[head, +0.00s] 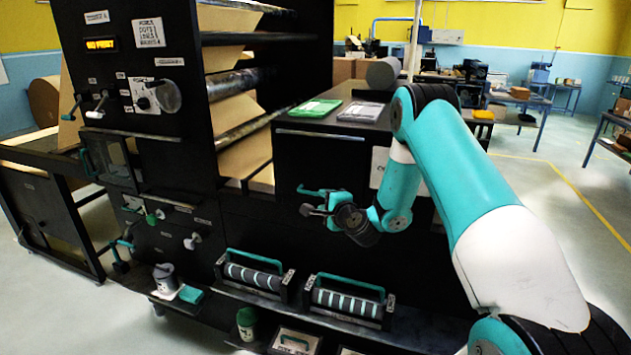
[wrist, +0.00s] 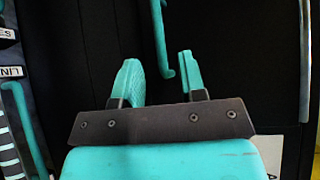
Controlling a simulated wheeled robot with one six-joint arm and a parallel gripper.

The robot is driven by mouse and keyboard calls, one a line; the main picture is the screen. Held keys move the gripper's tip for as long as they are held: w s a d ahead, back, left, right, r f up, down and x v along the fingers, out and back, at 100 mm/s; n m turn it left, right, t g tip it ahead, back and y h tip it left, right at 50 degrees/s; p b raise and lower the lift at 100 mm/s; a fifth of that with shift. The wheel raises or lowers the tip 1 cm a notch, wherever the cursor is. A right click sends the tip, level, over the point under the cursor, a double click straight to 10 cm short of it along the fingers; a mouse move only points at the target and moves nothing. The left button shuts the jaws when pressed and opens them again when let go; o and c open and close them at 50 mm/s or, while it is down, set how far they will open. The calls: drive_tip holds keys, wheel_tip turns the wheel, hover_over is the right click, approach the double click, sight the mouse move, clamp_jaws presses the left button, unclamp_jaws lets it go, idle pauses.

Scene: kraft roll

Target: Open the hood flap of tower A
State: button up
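The tower is a tall black machine (head: 170,165) with brown paper webs on its right. A small framed dark window panel (head: 118,160) with a teal handle (head: 87,163) sits on its front; I cannot tell if this is the hood flap. My gripper (head: 325,203) is in front of the black cabinet face (head: 290,160), right of that panel and well apart from it. A teal bar (wrist: 161,45) on the black face shows past the fingertips; contact is not visible.
Two rollers with teal handles (head: 255,270) (head: 347,297) lie on a low ledge below my gripper. A green packet (head: 315,108) and a grey packet (head: 361,112) lie on the cabinet top. Levers and knobs (head: 192,241) stick out from the tower front. Open floor is at right.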

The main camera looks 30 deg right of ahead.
sight(317, 195)
drive_tip(key=shift+w+d+f+p, duration=0.15)
drive_tip(key=shift+w+p, duration=0.25)
drive_tip(key=shift+w, duration=0.65)
drive_tip(key=shift+w+d+f+p, duration=0.15)
drive_tip(key=shift+w+p, duration=0.25)
drive_tip(key=shift+w, duration=0.6)
drive_tip(key=shift+w+d+f+p, duration=0.15)
drive_tip(key=shift+w+p, duration=0.25)
drive_tip(key=shift+w, duration=0.65)
drive_tip(key=shift+a, duration=0.1)
clamp_jaws()
